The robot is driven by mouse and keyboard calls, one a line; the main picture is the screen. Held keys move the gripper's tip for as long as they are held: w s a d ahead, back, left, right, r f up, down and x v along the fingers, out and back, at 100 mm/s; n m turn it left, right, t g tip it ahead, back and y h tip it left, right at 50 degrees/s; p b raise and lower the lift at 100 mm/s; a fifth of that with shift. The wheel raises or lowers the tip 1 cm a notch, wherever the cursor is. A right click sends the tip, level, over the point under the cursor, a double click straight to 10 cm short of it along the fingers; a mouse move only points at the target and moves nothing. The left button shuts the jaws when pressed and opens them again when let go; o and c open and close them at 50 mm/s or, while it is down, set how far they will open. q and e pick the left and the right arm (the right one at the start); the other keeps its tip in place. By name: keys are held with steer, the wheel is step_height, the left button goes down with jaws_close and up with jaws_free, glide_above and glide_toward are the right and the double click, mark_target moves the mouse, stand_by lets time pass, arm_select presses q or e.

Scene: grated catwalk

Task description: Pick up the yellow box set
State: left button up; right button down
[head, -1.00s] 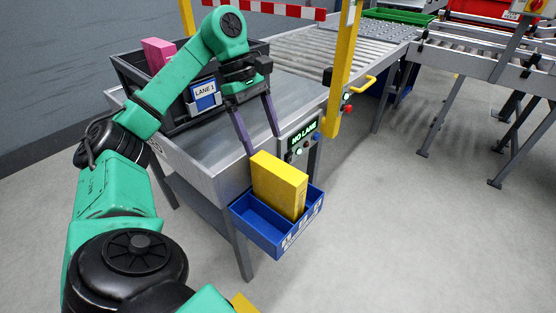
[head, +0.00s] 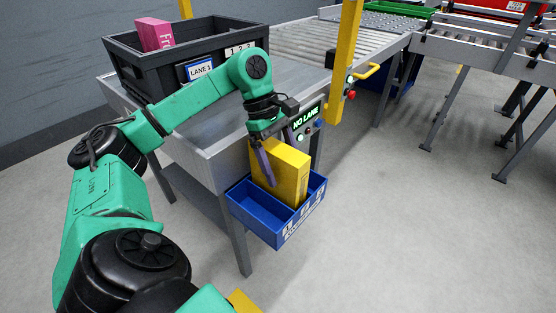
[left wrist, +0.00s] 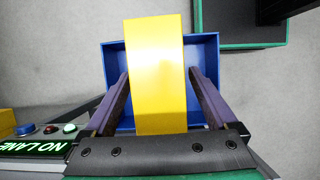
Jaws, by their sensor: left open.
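The yellow box set (head: 284,172) stands upright in a blue bin (head: 262,222) fixed at the front end of the conveyor table. In the left wrist view the yellow box set (left wrist: 156,70) lies between the two purple fingers of my left gripper (left wrist: 160,90), with a gap on each side. The blue bin (left wrist: 113,65) shows below it there. In the head view my left gripper (head: 268,172) points down at the box set, one finger in front of its face. It is open. The far finger is mostly hidden. My right gripper does not show.
A black crate (head: 150,75) labelled LANE 1 with a pink box (head: 154,34) sits on the table behind my left arm.

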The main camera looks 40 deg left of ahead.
arm_select(q)
steer(key=shift+f, duration=0.25)
stand_by(0.4)
jaws_close()
